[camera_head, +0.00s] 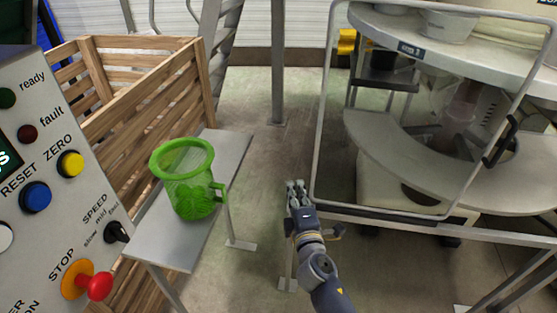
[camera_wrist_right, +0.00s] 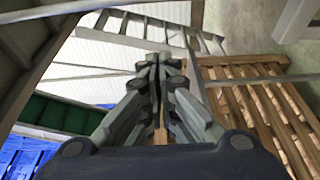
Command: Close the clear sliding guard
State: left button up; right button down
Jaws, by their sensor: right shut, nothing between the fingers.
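The clear sliding guard (camera_head: 420,115) is a see-through panel in a rounded grey frame. It stands at the right of the head view, in front of the machine's curved trays. A black handle (camera_head: 500,141) shows near its right side. My right gripper (camera_head: 296,186) is just left of the frame's lower left corner in the picture; I cannot tell whether it touches it. Its fingers are shut and empty, and they also show shut in the right wrist view (camera_wrist_right: 158,62). The guard does not clearly show there. My left gripper is not in view.
A control panel (camera_head: 50,180) with a red stop button is at the far left. A wooden crate (camera_head: 150,95) is behind. Bare floor lies between shelf and machine.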

jog(key=w, duration=1)
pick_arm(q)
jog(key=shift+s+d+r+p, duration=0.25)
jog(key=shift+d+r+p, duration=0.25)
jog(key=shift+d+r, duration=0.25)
pick_arm(e)
jog(key=d, duration=0.2)
jog(key=s+d, duration=0.1)
jog(key=shift+s+d+r, duration=0.1)
jog(key=shift+d+r, duration=0.2)
jog(key=shift+d, duration=0.05)
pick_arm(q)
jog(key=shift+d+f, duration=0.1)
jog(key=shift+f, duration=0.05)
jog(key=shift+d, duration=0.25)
